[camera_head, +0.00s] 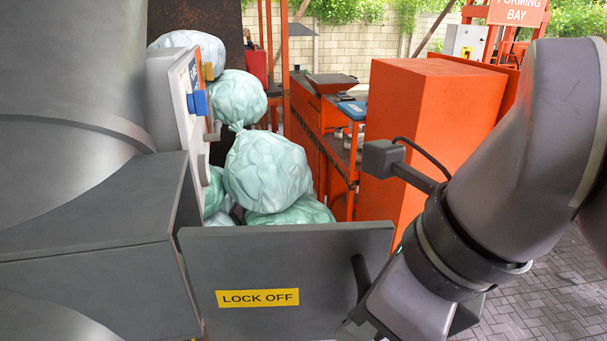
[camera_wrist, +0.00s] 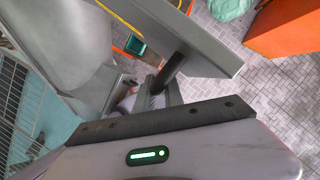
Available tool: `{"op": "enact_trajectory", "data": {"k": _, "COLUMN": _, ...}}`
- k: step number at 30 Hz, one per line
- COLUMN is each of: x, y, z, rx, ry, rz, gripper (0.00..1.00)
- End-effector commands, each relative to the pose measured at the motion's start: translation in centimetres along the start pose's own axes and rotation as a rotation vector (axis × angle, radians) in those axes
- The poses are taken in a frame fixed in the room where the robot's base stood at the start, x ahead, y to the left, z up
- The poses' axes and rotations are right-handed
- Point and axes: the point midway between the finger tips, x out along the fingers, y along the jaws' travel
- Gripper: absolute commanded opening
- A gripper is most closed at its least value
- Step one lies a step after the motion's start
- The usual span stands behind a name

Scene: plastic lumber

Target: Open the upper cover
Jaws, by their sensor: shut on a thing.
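The upper cover (camera_head: 290,255) is a flat dark grey panel with a yellow LOCK OFF label (camera_head: 257,298). It stands swung out from the grey machine housing (camera_head: 95,240), its left edge beside the housing. A dark bar handle (camera_head: 361,277) is near its right edge. My gripper (camera_head: 352,324) is shut on the handle at the lower right of the cover. In the wrist view the handle (camera_wrist: 168,73) runs from the cover (camera_wrist: 190,38) down to my gripper (camera_wrist: 155,92). The fingertips are partly hidden in both views.
Pale green bags (camera_head: 268,170) are piled behind the cover. A large orange box (camera_head: 425,135) stands behind my arm. Paved floor (camera_head: 545,300) is clear at the lower right.

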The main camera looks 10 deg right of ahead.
Motion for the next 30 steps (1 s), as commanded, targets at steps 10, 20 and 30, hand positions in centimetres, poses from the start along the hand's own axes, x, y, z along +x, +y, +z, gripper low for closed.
{"op": "enact_trajectory", "data": {"k": 10, "x": 0.0, "y": 0.0, "z": 0.0, "rx": -0.001, "ry": 0.0, "rz": -0.001, "gripper": 0.34}}
{"op": "enact_trajectory", "data": {"k": 20, "x": -3.3, "y": -0.1, "z": 0.3, "rx": 0.004, "ry": 0.001, "rz": -0.002, "gripper": 0.34}}
{"op": "enact_trajectory", "data": {"k": 30, "x": -10.7, "y": -0.1, "z": 0.4, "rx": 0.006, "ry": 0.001, "rz": -0.002, "gripper": 0.34}}
